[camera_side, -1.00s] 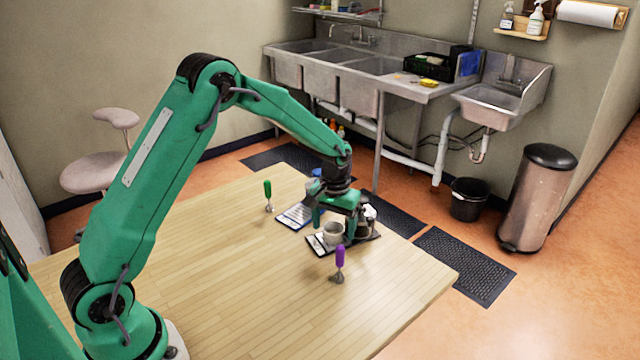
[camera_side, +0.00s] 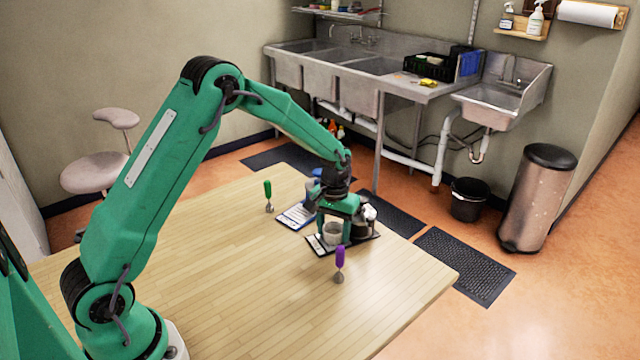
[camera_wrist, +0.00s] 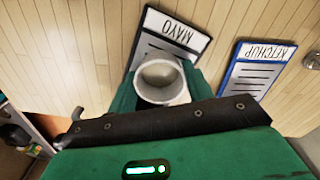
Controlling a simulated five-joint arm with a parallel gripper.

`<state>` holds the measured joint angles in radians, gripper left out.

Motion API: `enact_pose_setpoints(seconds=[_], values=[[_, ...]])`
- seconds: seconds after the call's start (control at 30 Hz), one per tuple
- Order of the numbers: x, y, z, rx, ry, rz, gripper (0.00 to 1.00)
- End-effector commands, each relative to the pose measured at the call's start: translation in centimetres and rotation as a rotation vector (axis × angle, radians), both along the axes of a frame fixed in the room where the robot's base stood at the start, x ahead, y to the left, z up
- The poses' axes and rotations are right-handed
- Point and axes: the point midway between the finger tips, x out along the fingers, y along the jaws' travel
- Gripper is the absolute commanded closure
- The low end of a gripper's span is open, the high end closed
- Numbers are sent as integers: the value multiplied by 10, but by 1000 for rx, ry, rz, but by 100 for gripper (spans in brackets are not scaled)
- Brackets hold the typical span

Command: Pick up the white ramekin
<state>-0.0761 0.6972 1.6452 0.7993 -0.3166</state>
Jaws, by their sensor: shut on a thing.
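The white ramekin (camera_side: 333,233) stands upright at the dark card labelled MAYO (camera_wrist: 176,30) near the table's far right corner. My gripper (camera_side: 334,232) has come down around it, with one green finger on each side. In the wrist view the ramekin (camera_wrist: 160,82) sits between the fingers of my gripper (camera_wrist: 160,90), its open rim facing the camera and its inside looking empty. The fingers are shut on it. I cannot tell whether its base is clear of the card.
A blue-edged KETCHUP card (camera_wrist: 257,68) lies beside the MAYO card. A purple-handled tool (camera_side: 340,258) stands in front of the gripper, and a green-handled one (camera_side: 268,190) stands to the left. Dark and white items stand close behind the gripper. The front of the wooden table (camera_side: 230,290) is clear.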

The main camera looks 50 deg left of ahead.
Motion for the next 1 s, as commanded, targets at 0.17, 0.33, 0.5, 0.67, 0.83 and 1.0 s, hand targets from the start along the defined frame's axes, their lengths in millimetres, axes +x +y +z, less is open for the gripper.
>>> enact_pose_setpoints(seconds=[0.17, 0.33, 0.5, 0.67, 0.83, 1.0], values=[[0, 0, 0, 0, -1, 0, 73], [1, 0, 5, 0, -2, 0, 73], [1, 0, 20, 1, -4, 0, 73], [1, 0, 44, 1, -4, 0, 73], [-13, -28, 60, 0, -3, -5, 73], [-27, -55, 78, 0, -2, -4, 73]])
